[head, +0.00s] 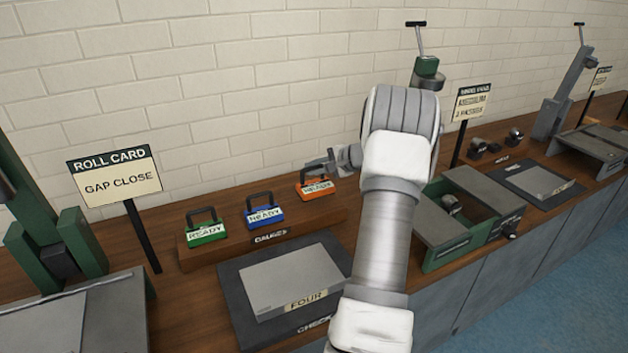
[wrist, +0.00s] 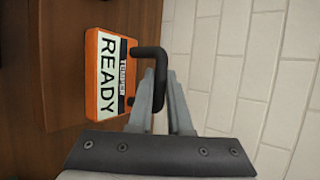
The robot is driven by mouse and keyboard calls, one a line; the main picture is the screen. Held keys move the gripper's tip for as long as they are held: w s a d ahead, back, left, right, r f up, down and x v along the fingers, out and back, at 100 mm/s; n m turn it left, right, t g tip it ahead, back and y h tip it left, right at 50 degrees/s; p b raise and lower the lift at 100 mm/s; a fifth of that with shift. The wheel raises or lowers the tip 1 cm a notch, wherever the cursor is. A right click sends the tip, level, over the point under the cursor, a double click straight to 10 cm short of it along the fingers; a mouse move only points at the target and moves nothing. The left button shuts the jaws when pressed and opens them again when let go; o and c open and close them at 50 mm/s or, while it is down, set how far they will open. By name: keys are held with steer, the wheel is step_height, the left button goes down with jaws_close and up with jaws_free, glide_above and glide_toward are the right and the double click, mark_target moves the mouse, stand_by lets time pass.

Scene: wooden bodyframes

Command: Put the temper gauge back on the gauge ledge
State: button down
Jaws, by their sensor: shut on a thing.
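The temper gauge (head: 315,188) is an orange block with a black handle and a white label. It is at the right end of the wooden gauge ledge (head: 330,216) in the head view; I cannot tell whether it rests on the wood or hangs just above it. In the wrist view the gauge (wrist: 107,75) shows "TEMPER" and "READY". My gripper (head: 328,163) is shut on its handle, and the fingers (wrist: 161,80) also show there. My arm hides the area right of the gauge.
A green gauge (head: 206,232) and a blue gauge (head: 264,216) stand on the ledge to the left. A grey plate marked "FOUR" (head: 295,278) lies in front. A green box (head: 450,247) is at the right, and a brick wall (head: 240,100) stands close behind.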

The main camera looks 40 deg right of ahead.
mark_target(314, 181)
steer(key=shift+f, duration=1.9)
steer(key=c, duration=0.8)
jaws_free()
steer(key=shift+f, duration=0.1)
steer(key=shift+c, duration=0.2)
steer(key=v, duration=1.2)
